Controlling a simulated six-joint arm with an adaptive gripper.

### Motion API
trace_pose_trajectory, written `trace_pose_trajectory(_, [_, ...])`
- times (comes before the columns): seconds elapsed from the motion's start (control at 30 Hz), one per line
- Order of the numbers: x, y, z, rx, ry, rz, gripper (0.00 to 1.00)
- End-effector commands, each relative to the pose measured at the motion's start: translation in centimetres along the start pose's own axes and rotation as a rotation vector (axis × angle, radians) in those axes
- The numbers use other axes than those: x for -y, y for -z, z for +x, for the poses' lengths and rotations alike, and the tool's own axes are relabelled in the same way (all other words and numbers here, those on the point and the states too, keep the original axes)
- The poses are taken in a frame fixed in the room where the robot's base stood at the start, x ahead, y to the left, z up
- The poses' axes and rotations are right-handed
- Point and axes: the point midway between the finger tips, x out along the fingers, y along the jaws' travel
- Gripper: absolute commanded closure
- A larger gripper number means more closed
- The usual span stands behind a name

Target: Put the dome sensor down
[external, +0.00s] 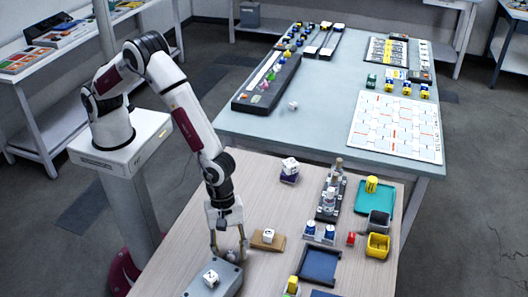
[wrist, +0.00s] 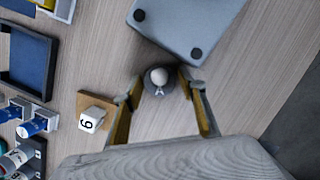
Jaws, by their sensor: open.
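The dome sensor (wrist: 158,77) shows in the wrist view as a small pale ball on a dark round base. It is between the tips of my gripper (wrist: 159,88), close to the edge of a blue-grey box (wrist: 190,25). The fingers are spread on either side of it, and I cannot tell whether a fingertip touches it. In the external view my gripper (external: 229,248) points down near the table's front left, beside the same box (external: 225,281). The sensor is hard to make out there.
A white numbered cube (external: 268,235) on a wooden block (external: 259,243) stands just right of my gripper. A blue tray (external: 320,264), blue-capped vials (external: 329,231) and a yellow bin (external: 378,246) are farther right. Bare wood lies behind my gripper.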

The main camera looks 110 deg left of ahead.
Motion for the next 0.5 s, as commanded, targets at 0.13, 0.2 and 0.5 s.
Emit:
trace_pose_trajectory(0.13, [-0.01,0.0,-0.02,0.0,0.0,0.0,0.59])
trace_pose_trajectory(0.2, [-0.01,0.0,-0.02,0.0,0.0,0.0,0.59])
trace_pose_trajectory(0.5, [0.0,0.01,-0.03,0.0,0.0,0.0,0.9])
